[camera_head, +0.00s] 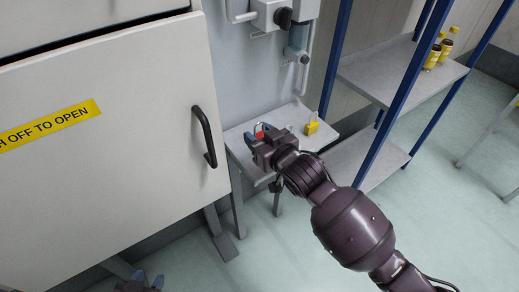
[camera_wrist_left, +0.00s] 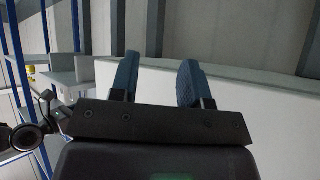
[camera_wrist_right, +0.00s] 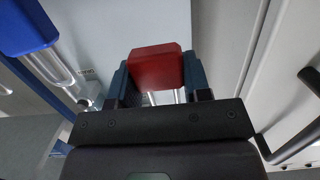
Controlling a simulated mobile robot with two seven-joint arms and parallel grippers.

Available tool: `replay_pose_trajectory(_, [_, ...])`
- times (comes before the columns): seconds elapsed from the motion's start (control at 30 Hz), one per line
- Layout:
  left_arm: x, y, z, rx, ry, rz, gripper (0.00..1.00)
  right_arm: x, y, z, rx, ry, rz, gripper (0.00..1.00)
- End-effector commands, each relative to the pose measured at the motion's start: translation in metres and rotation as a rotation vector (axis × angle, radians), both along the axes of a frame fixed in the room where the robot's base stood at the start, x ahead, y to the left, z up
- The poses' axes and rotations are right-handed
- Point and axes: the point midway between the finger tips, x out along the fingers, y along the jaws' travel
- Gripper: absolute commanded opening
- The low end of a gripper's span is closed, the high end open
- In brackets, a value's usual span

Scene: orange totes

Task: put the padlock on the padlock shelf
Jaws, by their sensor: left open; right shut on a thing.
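My right gripper (camera_head: 263,146) is shut on a red padlock (camera_wrist_right: 155,68), whose body sits between the fingertips in the right wrist view. Part of its silver shackle shows below the body. In the head view, the gripper and red padlock are over or at the left part of a small grey shelf (camera_head: 240,136); contact cannot be told. A yellow padlock (camera_head: 312,125) stands at the shelf's right end. A blue block with silver rods (camera_wrist_right: 25,28), which looks like another padlock, shows in the right wrist view. My left gripper (camera_head: 143,283) is open and empty, low at the bottom edge.
A large white cabinet (camera_head: 110,175) with a black handle (camera_head: 205,137) stands left of the shelf. A rack with blue posts (camera_head: 405,85) stands to the right, with yellow bottles (camera_head: 433,57) on it. A wall device (camera_head: 270,15) is above the shelf.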

Motion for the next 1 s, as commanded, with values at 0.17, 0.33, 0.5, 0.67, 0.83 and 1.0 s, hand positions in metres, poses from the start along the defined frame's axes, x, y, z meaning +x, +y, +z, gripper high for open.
replay_pose_trajectory(0.17, [-0.006,0.001,-0.013,0.001,0.025,0.001,0.43,-0.001,0.000,-0.031,-0.001,0.009,0.000,0.20])
replay_pose_trajectory(0.33, [-0.008,0.002,-0.018,0.006,0.032,-0.001,0.43,-0.001,0.000,-0.054,0.000,0.007,0.000,0.20])
replay_pose_trajectory(0.5, [-0.003,0.004,-0.012,0.010,0.017,-0.008,0.43,0.000,0.000,-0.052,0.000,0.001,0.001,0.20])
replay_pose_trajectory(0.67, [0.001,0.003,-0.011,0.010,0.010,-0.010,0.43,0.000,0.000,-0.053,0.000,0.001,0.001,0.20])
replay_pose_trajectory(0.83, [0.001,0.003,-0.013,0.010,0.013,-0.009,0.43,0.000,0.000,-0.055,0.000,0.001,0.000,0.53])
replay_pose_trajectory(1.0, [-0.001,0.003,-0.014,0.007,0.016,-0.006,0.43,0.000,0.000,-0.055,0.000,0.001,0.000,0.70])
